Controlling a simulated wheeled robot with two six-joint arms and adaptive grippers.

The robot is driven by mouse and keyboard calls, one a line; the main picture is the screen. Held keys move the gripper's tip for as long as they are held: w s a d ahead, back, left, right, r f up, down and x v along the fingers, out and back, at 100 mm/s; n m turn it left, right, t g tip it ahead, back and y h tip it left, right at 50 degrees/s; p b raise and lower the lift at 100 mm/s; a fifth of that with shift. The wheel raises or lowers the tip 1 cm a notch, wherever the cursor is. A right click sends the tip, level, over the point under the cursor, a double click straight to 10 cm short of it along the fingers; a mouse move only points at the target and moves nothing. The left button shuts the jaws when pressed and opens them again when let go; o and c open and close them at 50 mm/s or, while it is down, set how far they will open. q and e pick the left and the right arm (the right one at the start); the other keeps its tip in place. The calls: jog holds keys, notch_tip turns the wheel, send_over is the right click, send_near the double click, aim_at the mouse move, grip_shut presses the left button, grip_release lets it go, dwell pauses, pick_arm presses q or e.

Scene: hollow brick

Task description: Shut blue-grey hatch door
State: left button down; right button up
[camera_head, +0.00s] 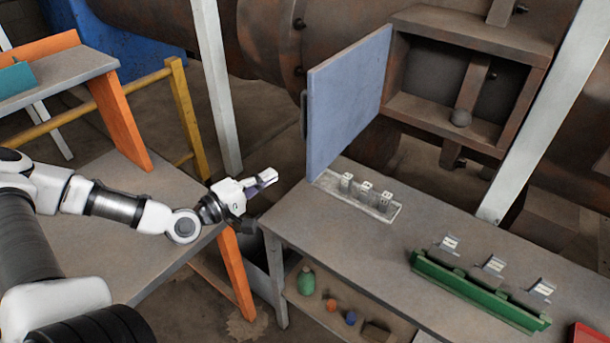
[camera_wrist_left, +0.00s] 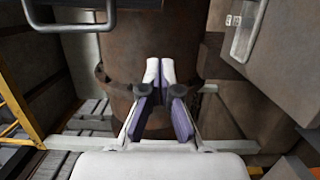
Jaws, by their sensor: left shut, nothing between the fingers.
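The blue-grey hatch door (camera_head: 345,100) stands open in the head view, swung out to the left of a rusty square hatch box (camera_head: 540,55). The box's dark inside and a rod with a round knob (camera_head: 461,117) show. A dark handle (camera_head: 303,114) shows at the door's left edge. My left gripper (camera_head: 268,176) is shut and empty, left of the door's lower corner and apart from it. Its closed fingers show in the left wrist view (camera_wrist_left: 160,72). My right gripper is in neither view.
A grey workbench (camera_head: 300,222) below the door bears a pale tray (camera_head: 328,184) with small metal blocks and a green rack (camera_head: 470,290). A green bottle (camera_head: 306,281) stands on the shelf beneath. A pale post (camera_head: 216,90) rises behind my left gripper. An orange-legged table (camera_head: 135,255) lies left.

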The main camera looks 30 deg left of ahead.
pick_arm(q)
jog(key=w+d+b, duration=0.2)
jog(key=w+d, duration=0.4)
jog(key=w, duration=0.1)
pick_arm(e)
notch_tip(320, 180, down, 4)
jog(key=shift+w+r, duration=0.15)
pick_arm(q)
jog(key=shift+f, duration=0.1)
jog(key=shift+w, duration=0.1)
